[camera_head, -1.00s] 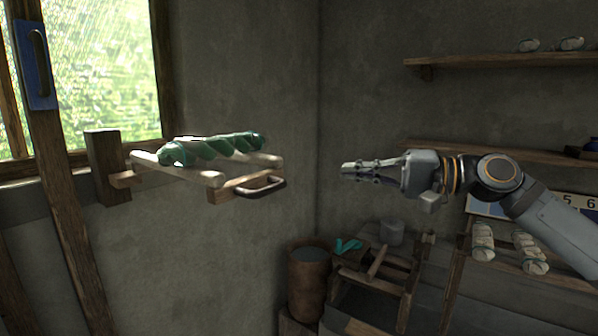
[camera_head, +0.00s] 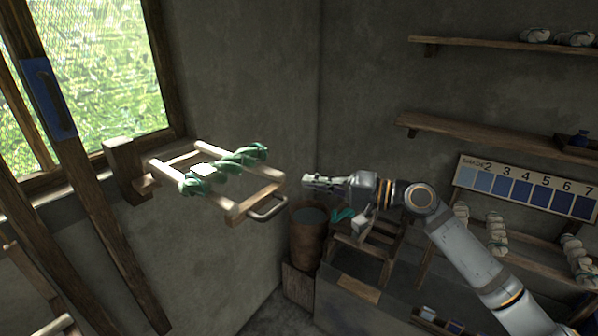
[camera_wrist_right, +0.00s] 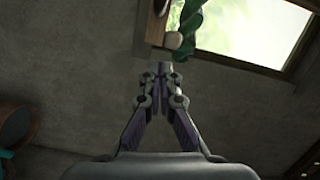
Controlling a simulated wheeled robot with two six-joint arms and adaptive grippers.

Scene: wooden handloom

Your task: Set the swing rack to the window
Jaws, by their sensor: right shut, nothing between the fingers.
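The swing rack (camera_head: 237,208) is a pale wooden frame reaching out from a wooden post (camera_head: 124,168) beside the window (camera_head: 120,65). A twisted green skein (camera_head: 228,165) lies across it. A curved handle (camera_head: 268,207) is on its near right end. My right gripper (camera_head: 306,181) is shut and empty, a little to the right of the rack's end and apart from it in the picture. In the right wrist view the shut fingertips (camera_wrist_right: 163,72) point up toward part of the rack (camera_wrist_right: 155,28) and the green skein (camera_wrist_right: 192,22). My left gripper is not in view.
A blue plate with a handle (camera_head: 48,98) is on a slanted wooden beam at left. A barrel (camera_head: 306,235) stands in the corner below my right gripper. Wall shelves (camera_head: 480,128) and a numbered shade chart (camera_head: 525,187) are at right. The air between rack and gripper is clear.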

